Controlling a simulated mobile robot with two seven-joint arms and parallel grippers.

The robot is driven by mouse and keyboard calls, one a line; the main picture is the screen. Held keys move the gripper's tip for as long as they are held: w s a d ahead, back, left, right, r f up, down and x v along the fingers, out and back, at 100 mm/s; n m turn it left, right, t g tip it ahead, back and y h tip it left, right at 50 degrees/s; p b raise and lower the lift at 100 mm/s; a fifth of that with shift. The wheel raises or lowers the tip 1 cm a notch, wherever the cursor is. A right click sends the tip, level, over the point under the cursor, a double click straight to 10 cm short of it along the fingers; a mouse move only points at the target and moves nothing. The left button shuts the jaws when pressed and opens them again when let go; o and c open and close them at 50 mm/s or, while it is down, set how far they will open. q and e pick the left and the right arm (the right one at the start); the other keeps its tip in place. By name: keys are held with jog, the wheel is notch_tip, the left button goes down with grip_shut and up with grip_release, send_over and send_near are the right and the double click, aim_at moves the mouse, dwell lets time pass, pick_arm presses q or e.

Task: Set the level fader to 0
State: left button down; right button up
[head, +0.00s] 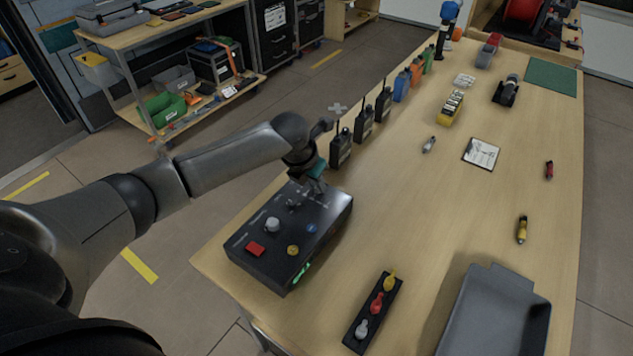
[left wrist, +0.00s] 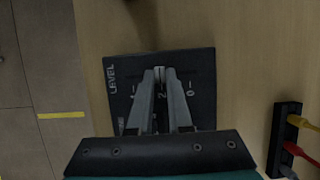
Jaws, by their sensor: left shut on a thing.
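The black control box (head: 325,218) sits on the near left part of the wooden table. In the left wrist view its panel (left wrist: 203,68) carries the word LEVEL at the left and a printed scale. A 2 shows close to the fingers and a 0 to the right of them. My left gripper (head: 315,188) is over the far end of the box. In the left wrist view its fingertips (left wrist: 160,73) are shut on the level fader's knob, near the 2. The knob itself is mostly hidden between the fingers.
The box also carries a red button (head: 255,248), a grey knob (head: 272,224), a yellow knob (head: 293,250) and a blue knob (head: 312,228). Black radios (head: 341,150) stand just beyond it. A grey tray (head: 495,315) and a plug strip (head: 372,315) lie to the right.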

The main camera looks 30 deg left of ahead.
aim_at(336, 198)
dwell(0.8)
pick_arm(q)
jog(key=d, duration=0.1)
jog(key=d+p, duration=0.2)
jog(key=shift+s+d+r, duration=0.1)
jog(key=shift+s+d, duration=0.05)
jog(key=shift+s, duration=0.1)
jog(key=shift+d, duration=0.6)
jog(key=c, duration=0.8)
grip_release()
jog(key=shift+c, duration=0.2)
